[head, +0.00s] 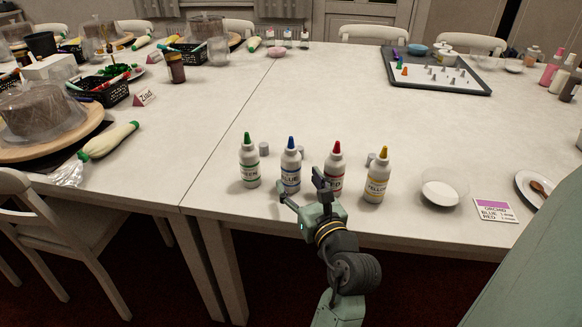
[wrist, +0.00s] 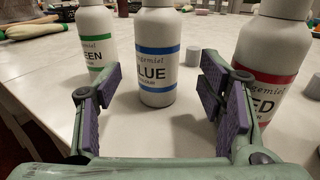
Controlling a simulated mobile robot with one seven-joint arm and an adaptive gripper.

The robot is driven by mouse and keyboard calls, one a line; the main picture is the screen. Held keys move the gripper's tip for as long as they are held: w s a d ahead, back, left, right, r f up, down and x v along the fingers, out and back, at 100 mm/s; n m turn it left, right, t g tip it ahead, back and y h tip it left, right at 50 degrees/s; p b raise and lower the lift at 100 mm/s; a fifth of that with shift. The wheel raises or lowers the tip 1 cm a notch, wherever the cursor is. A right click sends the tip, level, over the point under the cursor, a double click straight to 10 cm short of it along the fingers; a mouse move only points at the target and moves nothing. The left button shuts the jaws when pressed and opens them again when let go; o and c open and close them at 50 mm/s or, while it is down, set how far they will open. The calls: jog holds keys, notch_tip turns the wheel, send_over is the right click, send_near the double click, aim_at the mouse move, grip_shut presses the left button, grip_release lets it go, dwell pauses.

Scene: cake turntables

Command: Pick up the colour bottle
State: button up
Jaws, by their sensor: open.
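Several white colour bottles stand upright in a row near the table's front edge: green (head: 249,162), blue (head: 290,166), red (head: 334,170) and yellow (head: 377,177), each with a nozzle in its colour. My gripper (head: 302,188) is open and empty, just in front of the blue and red bottles. In the wrist view the blue bottle (wrist: 157,55) is between and beyond the two purple-padded fingers. The green bottle (wrist: 97,35) is beyond the left finger, and the red bottle (wrist: 270,65) is close behind the right finger, which covers part of it. The bottle tops are cut off there.
Small grey caps (head: 264,149) sit behind the bottles. A white bowl (head: 440,192) and a card reading ORCHID, BLUE, RED (head: 494,210) are to the right. A grey tray (head: 482,91) with nozzles is at the back right. The table middle is clear. Cakes and piping bags are on the left table.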

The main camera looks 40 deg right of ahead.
aim_at(295, 177)
jog(key=p+x, duration=0.1)
jog(key=x, duration=0.4)
jog(key=shift+w, duration=0.1)
jog(key=shift+c, duration=0.3)
jog(key=c, duration=0.8)
jog(key=shift+r, duration=0.1)
jog(key=shift+c, duration=0.2)
